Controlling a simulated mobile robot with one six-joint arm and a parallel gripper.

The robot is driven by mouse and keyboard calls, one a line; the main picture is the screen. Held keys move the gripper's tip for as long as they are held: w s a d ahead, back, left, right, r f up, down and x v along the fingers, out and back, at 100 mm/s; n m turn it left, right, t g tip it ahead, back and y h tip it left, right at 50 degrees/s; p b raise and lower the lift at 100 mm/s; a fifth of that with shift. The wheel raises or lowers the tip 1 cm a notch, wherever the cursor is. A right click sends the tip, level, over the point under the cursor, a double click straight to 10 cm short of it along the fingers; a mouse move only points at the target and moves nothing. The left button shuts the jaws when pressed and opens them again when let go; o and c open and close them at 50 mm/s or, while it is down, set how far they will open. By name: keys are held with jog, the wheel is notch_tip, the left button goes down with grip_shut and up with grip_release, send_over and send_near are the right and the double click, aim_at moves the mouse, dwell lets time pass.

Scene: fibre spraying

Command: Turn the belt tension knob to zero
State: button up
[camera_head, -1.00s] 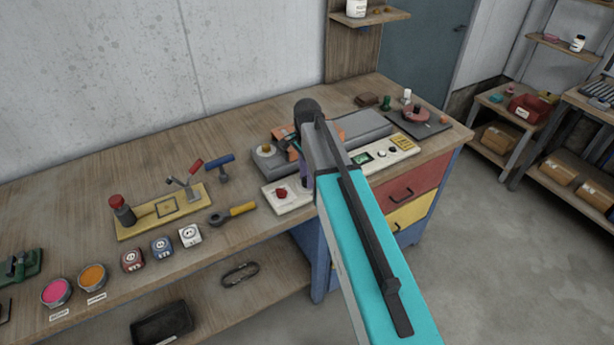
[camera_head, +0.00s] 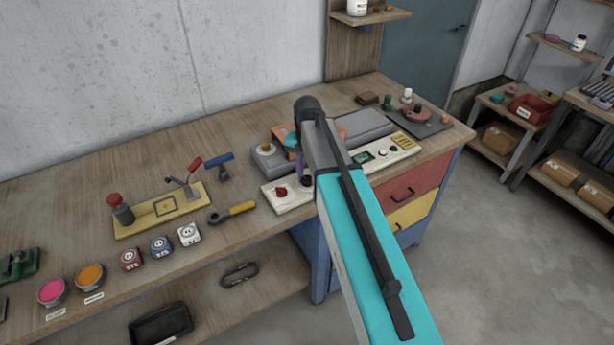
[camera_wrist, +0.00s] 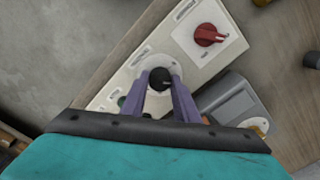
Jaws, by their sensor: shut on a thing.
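The black knob (camera_wrist: 160,78) sits on a pale round dial on the cream control panel (camera_wrist: 137,88) in the wrist view. My gripper (camera_wrist: 160,84) has its two purple fingers on either side of this knob and is shut on it. A small light mark shows on the knob, but I cannot read its setting. In the head view my gripper (camera_head: 301,168) reaches down to the panel (camera_head: 404,149), and my arm covers part of the panel. A red knob (camera_wrist: 207,35) stands apart on the same panel; it also shows in the head view (camera_head: 281,191).
A grey machine body (camera_head: 362,127) stands just behind the panel. A yellow-handled wrench (camera_head: 232,212) and a yellow plate with a clamp (camera_head: 160,209) lie to the left. The bench (camera_head: 115,175) has bare room at its back left.

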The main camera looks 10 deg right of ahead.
aim_at(307, 179)
jog(key=n, duration=0.5)
jog(key=shift+a+n+b, duration=0.1)
jog(key=shift+n+b, duration=0.2)
jog(key=n, duration=0.5)
dwell(0.4)
jog(key=o, duration=1.1)
jog(key=shift+c, duration=0.2)
jog(key=shift+r, duration=0.1)
notch_tip(307, 179, up, 14)
jog(key=p, duration=0.8)
jog(key=shift+f, duration=0.2)
